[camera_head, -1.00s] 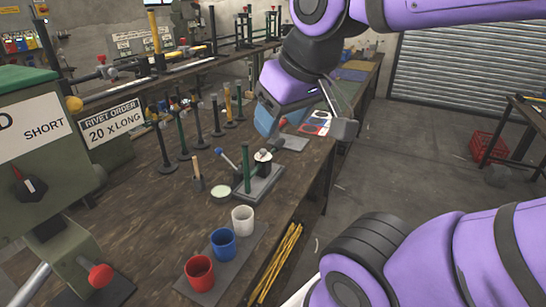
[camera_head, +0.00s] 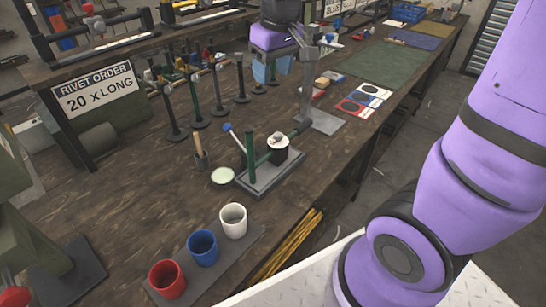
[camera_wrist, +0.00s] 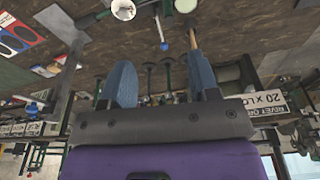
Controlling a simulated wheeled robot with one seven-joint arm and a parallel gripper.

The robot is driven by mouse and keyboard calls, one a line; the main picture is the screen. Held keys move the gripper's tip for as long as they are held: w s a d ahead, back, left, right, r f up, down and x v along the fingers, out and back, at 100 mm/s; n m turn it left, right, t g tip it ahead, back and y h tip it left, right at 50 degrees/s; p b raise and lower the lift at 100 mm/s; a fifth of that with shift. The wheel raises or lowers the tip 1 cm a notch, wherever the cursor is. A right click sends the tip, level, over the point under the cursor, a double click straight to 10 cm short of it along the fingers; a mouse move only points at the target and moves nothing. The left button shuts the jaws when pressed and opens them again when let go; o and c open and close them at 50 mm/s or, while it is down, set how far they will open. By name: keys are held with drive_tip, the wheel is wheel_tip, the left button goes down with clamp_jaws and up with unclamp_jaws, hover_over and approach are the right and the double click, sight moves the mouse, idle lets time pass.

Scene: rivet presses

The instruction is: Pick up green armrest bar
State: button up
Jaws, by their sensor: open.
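Several green bars show, and I cannot tell for certain which is the armrest bar. A green post (camera_head: 250,157) stands upright on a grey plate, beside a black cylinder with a white top. A dark green upright (camera_head: 192,98) stands in a row of upright bars on round black bases. My gripper (camera_head: 271,74) hangs over the bench at the far right end of that row. It is open and empty; its blue fingers also show spread apart in the wrist view (camera_wrist: 162,88). Dark uprights show between and beyond the fingers there. Gripper height above the bench is unclear.
A grey stand (camera_head: 306,85) rises close to the right of my gripper. White (camera_head: 233,219), blue (camera_head: 202,246) and red (camera_head: 167,279) cups stand at the front. A rivet order sign (camera_head: 97,91) stands at left. The green mat (camera_head: 392,63) at right is largely clear.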

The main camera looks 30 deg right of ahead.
drive_tip(key=n+g, duration=0.2)
hover_over(249, 128)
drive_tip(key=f, duration=1.1)
drive_tip(key=shift+w+a+f, duration=0.15)
drive_tip(key=shift+a+f, duration=0.05)
drive_tip(key=shift+f, duration=0.2)
wheel_tip(249, 128, down, 6)
drive_tip(key=shift+r, duration=0.2)
drive_tip(key=shift+d+f, duration=0.15)
drive_tip(key=shift+f, duration=2.5)
clamp_jaws()
